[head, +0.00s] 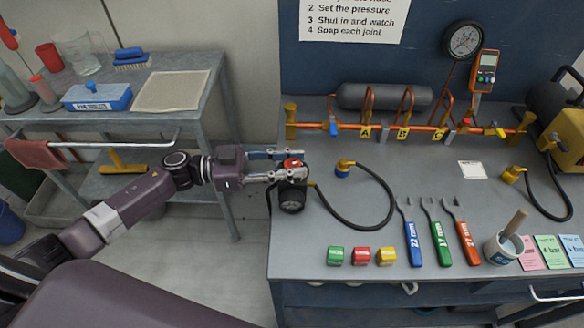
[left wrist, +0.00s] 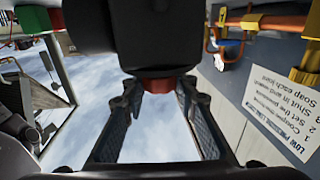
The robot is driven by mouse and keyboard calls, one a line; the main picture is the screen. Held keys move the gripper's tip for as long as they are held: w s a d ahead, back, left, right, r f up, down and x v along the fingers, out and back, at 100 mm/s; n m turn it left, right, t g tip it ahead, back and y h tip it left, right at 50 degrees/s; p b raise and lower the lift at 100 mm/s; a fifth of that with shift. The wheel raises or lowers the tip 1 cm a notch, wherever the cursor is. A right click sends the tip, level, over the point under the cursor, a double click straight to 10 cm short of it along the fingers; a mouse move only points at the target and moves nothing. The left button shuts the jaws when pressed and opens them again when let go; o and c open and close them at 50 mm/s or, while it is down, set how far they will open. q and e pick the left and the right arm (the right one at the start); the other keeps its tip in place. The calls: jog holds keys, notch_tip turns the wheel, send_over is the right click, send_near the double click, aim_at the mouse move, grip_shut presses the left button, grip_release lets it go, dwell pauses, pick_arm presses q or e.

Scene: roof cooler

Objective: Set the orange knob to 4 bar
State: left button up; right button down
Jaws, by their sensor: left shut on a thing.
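My left gripper (head: 290,166) reaches in from the left to the bench's left edge. Its fingers are closed around the orange-red knob (head: 293,162) of a small regulator with a dark round gauge (head: 291,198) below it. In the left wrist view the fingertips (left wrist: 158,86) sit on either side of the orange-red knob (left wrist: 156,84), against a dark body (left wrist: 152,40). The gauge reading and knob setting are too small to read. A black hose (head: 345,222) runs from the regulator to a fitting with a blue collar (head: 343,170). My right gripper is out of view.
Behind stands a copper manifold (head: 400,130) with valves. A side cart (head: 170,120) stands left.

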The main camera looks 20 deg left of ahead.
pick_arm(q)
jog(key=shift+f+m+g+h+b, duration=0.2)
jog(key=shift+m+g+h+b, duration=0.2)
jog(key=shift+m+g+b, duration=0.65)
jog(key=shift+n+g, duration=0.25)
jog(key=shift+g, duration=0.1)
jog(key=o, duration=1.2)
jog(key=shift+d+r, duration=0.1)
jog(key=shift+c, duration=0.2)
jog(key=v, duration=1.2)
